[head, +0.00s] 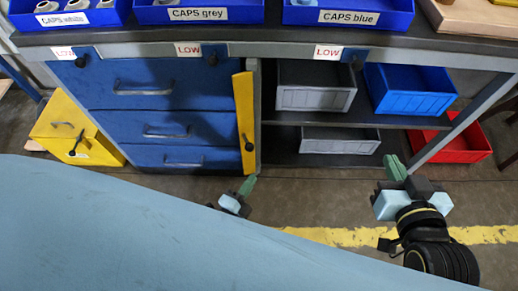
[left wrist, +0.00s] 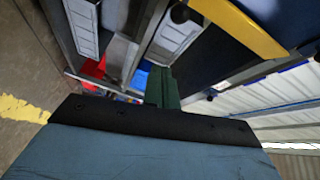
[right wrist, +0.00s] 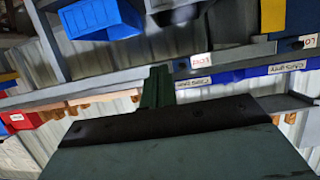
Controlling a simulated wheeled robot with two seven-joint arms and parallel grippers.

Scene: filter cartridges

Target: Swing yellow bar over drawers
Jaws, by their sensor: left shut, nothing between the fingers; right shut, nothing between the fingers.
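The yellow bar (head: 244,122) stands upright along the right edge of the blue drawer unit, with a dark knob on its lower part. It also shows in the left wrist view (left wrist: 245,27). Three blue drawers (head: 155,125) with grey handles are to its left, and they look closed. My left gripper (head: 248,184) is shut and empty, just below the bar's lower end in the picture; its green fingers show in the left wrist view. My right gripper (head: 394,166) is shut and empty, in front of the shelves on the right. Neither visibly touches anything.
Right of the bar, open shelves hold grey bins (head: 315,98) and a blue bin (head: 410,105). A red bin (head: 458,147) is on the floor right. A yellow box (head: 75,130) stands left of the drawers. Blue CAPS trays (head: 348,16) line the worktop.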

